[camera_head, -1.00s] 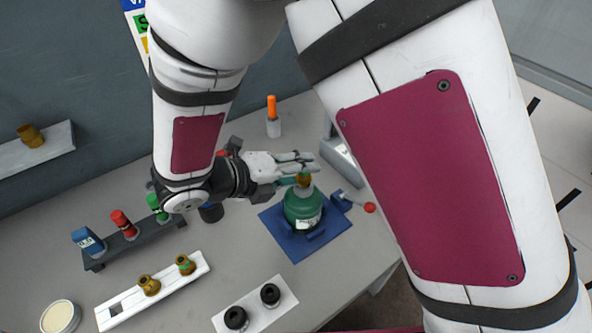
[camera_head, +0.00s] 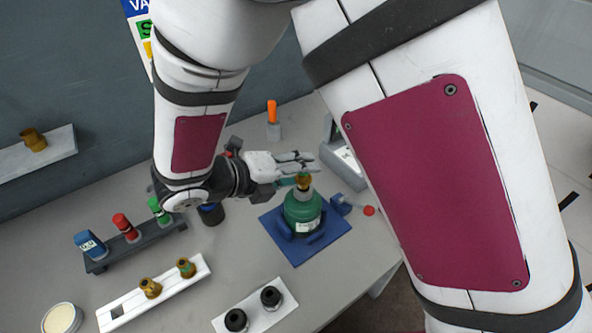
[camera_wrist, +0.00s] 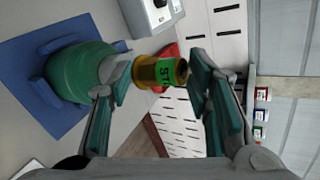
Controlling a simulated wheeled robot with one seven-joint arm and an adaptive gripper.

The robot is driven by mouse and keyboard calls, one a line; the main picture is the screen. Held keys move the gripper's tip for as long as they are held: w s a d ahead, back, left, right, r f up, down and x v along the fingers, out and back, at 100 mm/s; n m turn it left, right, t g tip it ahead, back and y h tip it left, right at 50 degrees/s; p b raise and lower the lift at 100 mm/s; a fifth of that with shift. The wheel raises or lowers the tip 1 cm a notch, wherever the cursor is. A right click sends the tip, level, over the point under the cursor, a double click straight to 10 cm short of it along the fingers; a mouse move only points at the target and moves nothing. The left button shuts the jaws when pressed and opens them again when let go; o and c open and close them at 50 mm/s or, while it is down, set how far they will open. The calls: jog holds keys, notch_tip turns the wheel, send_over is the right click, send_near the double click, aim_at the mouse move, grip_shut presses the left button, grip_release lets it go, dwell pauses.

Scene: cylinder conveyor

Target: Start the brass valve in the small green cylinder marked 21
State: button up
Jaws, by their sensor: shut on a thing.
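The small green cylinder (camera_head: 303,212) stands upright in the blue fixture (camera_head: 290,254) on the bench. Its label is too small to read in the head view. The brass valve (camera_head: 304,181) is upright at the cylinder's mouth; whether its thread is engaged cannot be told. In the wrist view the valve (camera_wrist: 160,72) has a green band with dark lettering, and the cylinder (camera_wrist: 80,70) lies beyond its lower end. My gripper (camera_head: 300,168) reaches in from the left, its fingers around the valve. In the wrist view my gripper's teal-padded fingers (camera_wrist: 160,85) flank it.
A white rack (camera_head: 118,313) holds two brass valves. A dark rack (camera_head: 140,245) holds blue, red and green items. A white plate (camera_head: 285,308) bears two black knobs. An orange-topped bottle (camera_head: 273,120) stands behind.

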jog(key=shift+f, duration=0.6)
jog(key=shift+r, duration=0.15)
jog(key=shift+r+p, duration=0.85)
jog(key=shift+r, duration=1.6)
jog(key=w+d+n+t+y+b, duration=0.1)
jog(key=w+d+n+t+y, duration=0.1)
jog(key=w+d, duration=0.7)
jog(key=w+d+r+n+t+y+b, duration=0.1)
jog(key=w+d+n+y, duration=0.3)
jog(key=w+d, duration=0.4)
jog(key=w+n+t, duration=0.1)
jog(key=w, duration=0.5)
jog(key=shift+w+d+r, duration=0.25)
jog(key=shift+w+d, duration=0.05)
jog(key=shift+d, duration=0.05)
